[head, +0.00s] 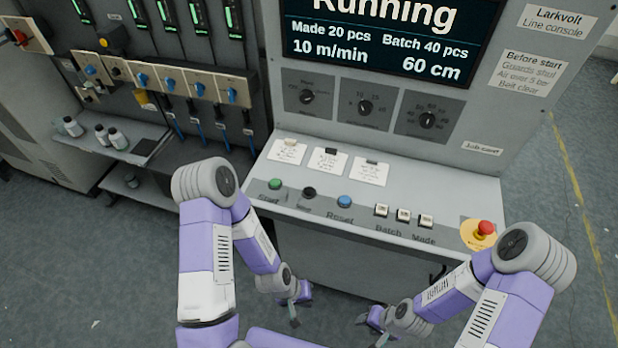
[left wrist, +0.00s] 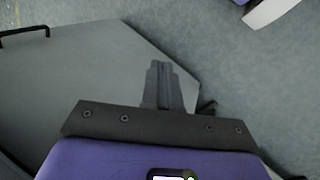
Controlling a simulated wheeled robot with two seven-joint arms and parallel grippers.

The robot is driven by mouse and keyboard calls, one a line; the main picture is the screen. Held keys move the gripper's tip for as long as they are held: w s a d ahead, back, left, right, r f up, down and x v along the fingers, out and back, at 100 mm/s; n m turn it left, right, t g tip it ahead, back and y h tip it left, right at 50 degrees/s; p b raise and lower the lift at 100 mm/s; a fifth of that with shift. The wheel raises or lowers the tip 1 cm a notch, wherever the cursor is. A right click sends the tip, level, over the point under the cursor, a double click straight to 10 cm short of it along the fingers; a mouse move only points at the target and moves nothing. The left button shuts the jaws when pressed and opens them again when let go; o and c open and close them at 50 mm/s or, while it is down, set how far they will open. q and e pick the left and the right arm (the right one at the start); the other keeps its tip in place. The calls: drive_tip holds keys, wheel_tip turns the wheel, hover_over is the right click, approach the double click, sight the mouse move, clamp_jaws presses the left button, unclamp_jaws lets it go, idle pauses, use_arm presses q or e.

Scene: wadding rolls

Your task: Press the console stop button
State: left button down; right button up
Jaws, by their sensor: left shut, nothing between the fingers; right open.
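The console (head: 450,190) has a sloping panel with a row of buttons. A black button (head: 309,193) sits between the green Start button (head: 275,184) and the blue Reset button (head: 345,201); its label is too small to read surely. A red mushroom button (head: 485,228) on a yellow plate is at the panel's right end. My left gripper (head: 294,318) is low in front of the console, below the panel edge, apart from the buttons. In the left wrist view its fingers (left wrist: 163,84) are together and empty. My right gripper (head: 361,320) is open, also low in front.
The screen (head: 390,35) reads "Running". Three dials (head: 366,107) are below it. Small square keys (head: 404,215) for Batch and Made sit right of Reset. Paper cards (head: 327,162) lie on the upper panel. A rack with valves (head: 170,80) and a shelf with small bottles (head: 100,132) stand left.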

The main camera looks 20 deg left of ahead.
use_arm(q)
drive_tip(key=w+r+n+p, duration=0.2)
drive_tip(key=w+r+p, duration=0.1)
drive_tip(key=r+p, duration=0.6)
wheel_tip(320, 180, up, 22)
drive_tip(key=n+t+p, duration=0.7)
drive_tip(key=n+p, duration=0.2)
drive_tip(key=n, duration=0.7)
hover_over(307, 192)
drive_tip(key=shift+d+r, duration=0.1)
wheel_tip(307, 192, down, 8)
drive_tip(key=b, duration=0.5)
drive_tip(key=shift+f+b, duration=0.45)
drive_tip(key=shift+b, duration=0.2)
drive_tip(key=shift+f+b, duration=0.45)
drive_tip(key=shift+b, duration=0.1)
